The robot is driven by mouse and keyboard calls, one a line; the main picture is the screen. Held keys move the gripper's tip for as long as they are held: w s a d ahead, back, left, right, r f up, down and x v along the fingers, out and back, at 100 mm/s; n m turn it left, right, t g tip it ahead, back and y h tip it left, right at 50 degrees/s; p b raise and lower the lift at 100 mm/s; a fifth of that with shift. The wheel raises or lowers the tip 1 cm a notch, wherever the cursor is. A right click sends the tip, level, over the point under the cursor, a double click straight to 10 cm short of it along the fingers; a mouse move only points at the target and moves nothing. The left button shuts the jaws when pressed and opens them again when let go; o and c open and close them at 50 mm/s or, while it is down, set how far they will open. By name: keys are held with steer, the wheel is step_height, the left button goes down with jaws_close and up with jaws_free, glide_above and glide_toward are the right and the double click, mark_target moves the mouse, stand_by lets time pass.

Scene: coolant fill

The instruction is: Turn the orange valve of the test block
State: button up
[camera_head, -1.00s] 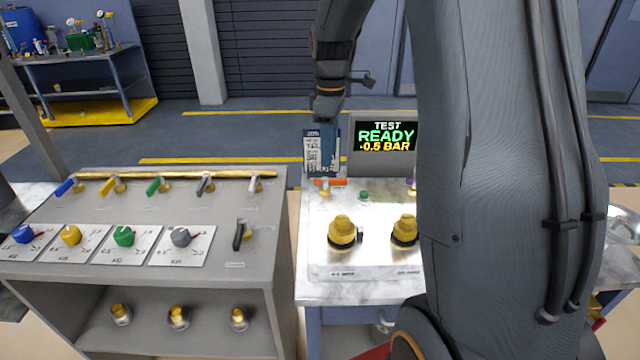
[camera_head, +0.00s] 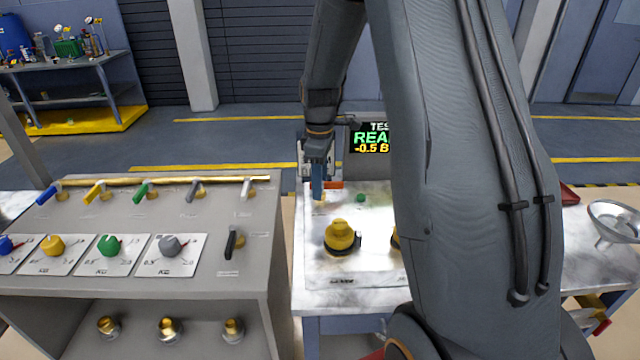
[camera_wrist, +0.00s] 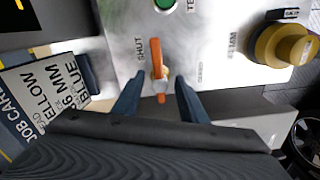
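The orange valve (camera_wrist: 158,84) has a lever handle on a brass stem, beside the word SHUT on the pale test block (camera_wrist: 118,30). In the wrist view, my gripper (camera_wrist: 160,97) is open, with one dark blue finger on each side of the lever and a visible gap on both sides. In the head view, the orange lever (camera_head: 334,185) shows partly, to the right of my gripper (camera_head: 318,192); the fingers hide the rest. The block's screen (camera_head: 370,140) is partly hidden by my arm; the visible part includes "-0.5 B".
A green button (camera_wrist: 164,4) and a yellow-capped fitting (camera_wrist: 284,45) are on the block. A printed job card (camera_wrist: 45,100) stands close by my gripper. A grey console (camera_head: 120,220) with coloured levers and knobs stands left. A metal funnel (camera_head: 614,220) is on the right.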

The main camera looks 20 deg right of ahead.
steer(key=shift+f, duration=0.45)
steer(key=shift+c, duration=0.4)
jaws_close()
